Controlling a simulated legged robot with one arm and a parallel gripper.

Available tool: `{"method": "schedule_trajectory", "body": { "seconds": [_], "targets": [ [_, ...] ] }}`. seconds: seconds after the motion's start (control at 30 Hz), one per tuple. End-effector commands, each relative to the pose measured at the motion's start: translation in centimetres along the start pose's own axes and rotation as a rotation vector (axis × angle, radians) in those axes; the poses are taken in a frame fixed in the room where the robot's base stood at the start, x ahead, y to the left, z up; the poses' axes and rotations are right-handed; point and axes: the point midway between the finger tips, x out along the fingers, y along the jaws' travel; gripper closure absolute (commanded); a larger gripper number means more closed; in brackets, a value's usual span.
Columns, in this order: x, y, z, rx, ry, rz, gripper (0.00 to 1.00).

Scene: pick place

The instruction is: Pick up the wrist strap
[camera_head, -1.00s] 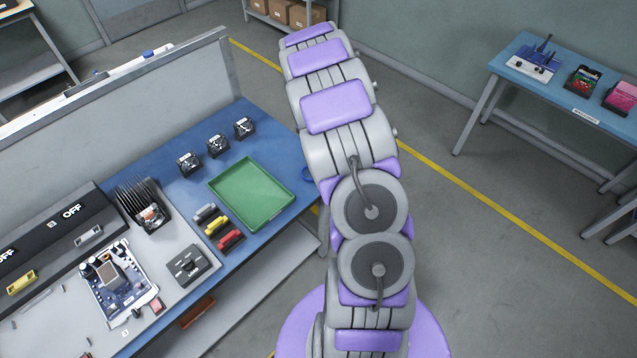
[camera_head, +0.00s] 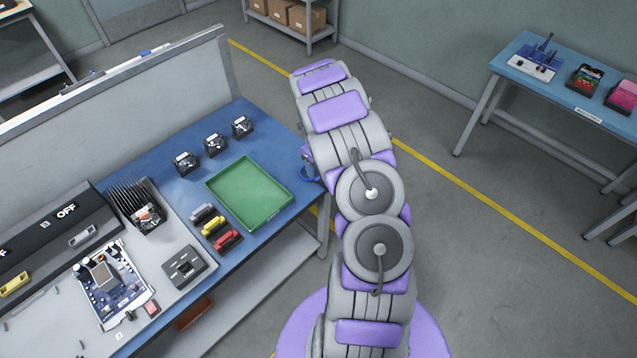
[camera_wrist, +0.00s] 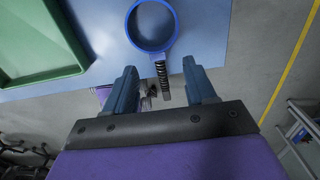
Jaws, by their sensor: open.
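The wrist strap (camera_wrist: 153,48) is a blue ring with a dark coiled cord running from it. It lies at the edge of the blue bench, and the cord hangs past the edge. In the head view the strap (camera_head: 309,175) is a small blue shape right of the green tray, partly hidden by my arm. My gripper (camera_wrist: 160,74) is open in the wrist view. The ring is ahead of the fingertips, and the coiled cord shows between them. I cannot tell the height gap. The cord's lower end is unclear.
The green tray (camera_head: 283,193) lies just left of the strap. Clear floor lies to the right, with another blue table (camera_head: 520,72) beyond.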

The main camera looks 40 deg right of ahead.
Motion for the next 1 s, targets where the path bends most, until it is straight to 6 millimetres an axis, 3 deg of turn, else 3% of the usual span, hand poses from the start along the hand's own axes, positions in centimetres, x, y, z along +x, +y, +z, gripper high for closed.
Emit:
{"method": "schedule_trajectory", "body": {
  "seconds": [0.4,0.67,1.0],
  "targets": [
    [4.8,0.9,-0.6,-0.002,0.003,-0.001,0.45],
    [5.1,0.6,-0.6,-0.001,0.001,0.0,0.45],
    [5.1,0.5,-0.6,-0.001,0.001,0.0,0.77]
  ]
}}
